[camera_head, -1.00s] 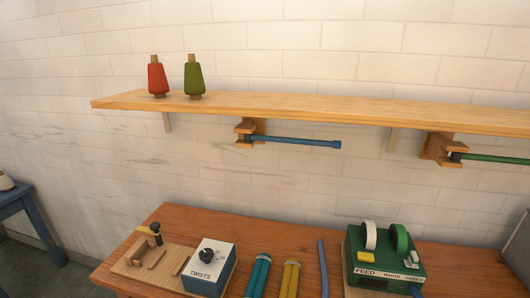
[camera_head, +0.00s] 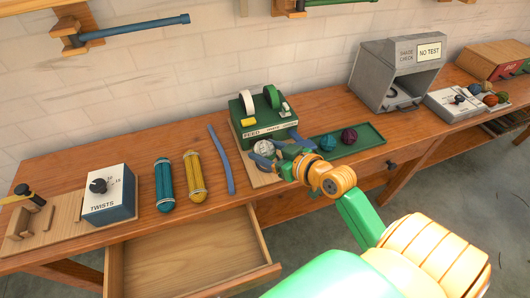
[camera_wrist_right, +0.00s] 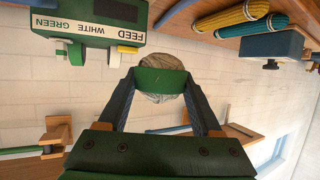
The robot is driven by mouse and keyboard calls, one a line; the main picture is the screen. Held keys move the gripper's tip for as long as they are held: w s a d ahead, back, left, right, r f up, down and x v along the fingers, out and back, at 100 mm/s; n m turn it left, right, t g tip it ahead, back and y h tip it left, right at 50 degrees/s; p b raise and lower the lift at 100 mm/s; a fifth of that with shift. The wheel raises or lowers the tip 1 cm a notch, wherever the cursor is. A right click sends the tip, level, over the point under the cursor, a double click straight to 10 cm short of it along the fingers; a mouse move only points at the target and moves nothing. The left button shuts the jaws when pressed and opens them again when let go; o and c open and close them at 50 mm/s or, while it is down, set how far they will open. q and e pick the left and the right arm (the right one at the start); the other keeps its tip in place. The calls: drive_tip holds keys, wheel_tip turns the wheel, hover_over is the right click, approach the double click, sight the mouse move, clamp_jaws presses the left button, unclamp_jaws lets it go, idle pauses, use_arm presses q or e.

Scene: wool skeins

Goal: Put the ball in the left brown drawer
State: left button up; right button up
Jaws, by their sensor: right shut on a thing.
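A pale grey ball (camera_head: 264,146) sits in front of the green feed machine, at the bench's middle. My right gripper (camera_head: 276,156) reaches it from the lower right and is shut on it. In the right wrist view the ball (camera_wrist_right: 158,97) is between the two dark fingers, partly hidden by a green part. The left brown drawer (camera_head: 190,250) is pulled out under the bench's left part, and its visible inside is empty. It lies left of and below my right gripper. My left gripper is not in view.
The feed machine (camera_head: 262,115) stands right behind the ball. A green tray (camera_head: 350,150) with teal and purple balls lies to the right. Blue and yellow skeins (camera_head: 194,176), a blue strip (camera_head: 221,160) and the TWISTS box (camera_head: 110,195) stand behind the open drawer.

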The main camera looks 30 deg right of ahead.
drive_tip(key=w+d+f+m+h, duration=0.2)
drive_tip(key=w+d+m+h, duration=0.2)
drive_tip(key=w+h, duration=0.1)
drive_tip(key=shift+w+d+f+m+h, duration=0.25)
drive_tip(key=shift+w+d+m+h, duration=0.05)
drive_tip(key=shift+w+d+m, duration=0.15)
wheel_tip(320, 180, down, 10)
drive_tip(key=shift+r+b, duration=0.15)
drive_tip(key=shift+b, duration=0.85)
drive_tip(key=o, duration=1.5)
